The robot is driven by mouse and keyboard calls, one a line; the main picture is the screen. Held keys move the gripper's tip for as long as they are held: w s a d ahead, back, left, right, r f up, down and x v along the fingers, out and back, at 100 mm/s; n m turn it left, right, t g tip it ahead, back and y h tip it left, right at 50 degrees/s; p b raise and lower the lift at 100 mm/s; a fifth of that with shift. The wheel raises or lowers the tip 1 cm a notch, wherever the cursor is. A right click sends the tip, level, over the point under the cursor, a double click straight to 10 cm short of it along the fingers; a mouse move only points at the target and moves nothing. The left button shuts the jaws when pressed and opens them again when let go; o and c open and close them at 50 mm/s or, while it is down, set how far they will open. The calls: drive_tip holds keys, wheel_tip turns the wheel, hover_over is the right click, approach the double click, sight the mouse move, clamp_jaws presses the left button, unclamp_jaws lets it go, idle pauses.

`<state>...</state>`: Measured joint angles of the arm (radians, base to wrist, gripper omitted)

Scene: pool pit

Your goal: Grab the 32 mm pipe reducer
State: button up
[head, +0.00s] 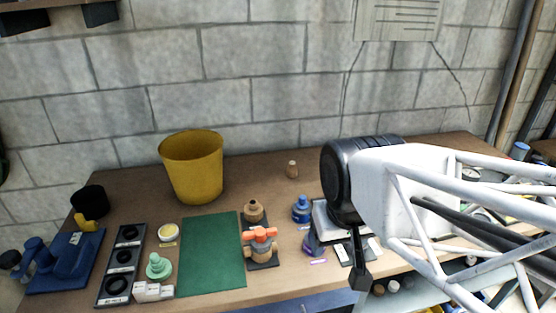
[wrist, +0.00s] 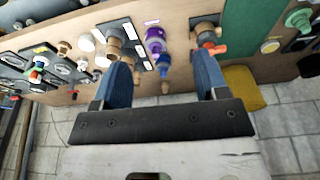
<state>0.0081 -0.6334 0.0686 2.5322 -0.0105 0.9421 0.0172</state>
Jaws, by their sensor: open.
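Several pipe fittings stand on the wooden bench; I cannot read any size, so which is the 32 mm reducer is unclear. In the head view there are a tan fitting (head: 254,211), a blue fitting (head: 302,209), a pale green stepped fitting (head: 158,267) and a small tan cylinder (head: 292,169). My gripper (wrist: 162,62) is open and empty in the wrist view, fingers spread toward the bench. Purple and blue fittings (wrist: 156,42) show between the fingers. In the head view my arm hides part of the bench's right side.
A valve with an orange handle (head: 260,234) stands beside the green mat (head: 212,255). A yellow bucket (head: 192,168) stands at the back. A dark tray of black rings (head: 121,263) and a blue tool on a blue base (head: 68,262) are at left. The green mat is bare.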

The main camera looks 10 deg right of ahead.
drive_tip(key=shift+w, duration=0.1)
drive_tip(key=m+y, duration=1.1)
drive_tip(key=m, duration=0.7)
hover_over(295, 163)
drive_tip(key=s+a, duration=0.3)
drive_tip(key=s, duration=1)
wheel_tip(295, 163, down, 11)
drive_tip(key=w+d+f+m+t, duration=0.1)
drive_tip(key=w+d+f+m, duration=0.1)
drive_tip(key=w+f, duration=0.1)
drive_tip(key=w+d+f+m+t+y, duration=0.1)
drive_tip(key=w+d+f, duration=0.1)
drive_tip(key=w+f, duration=0.1)
drive_tip(key=w+d+f+m+t, duration=0.1)
drive_tip(key=w+d+f+m, duration=0.1)
drive_tip(key=w, duration=0.3)
drive_tip(key=shift+w+d+f+m+t, duration=0.2)
drive_tip(key=shift+d+f+m+t, duration=0.1)
drive_tip(key=shift+d+f, duration=0.25)
drive_tip(key=shift+x, duration=1.3)
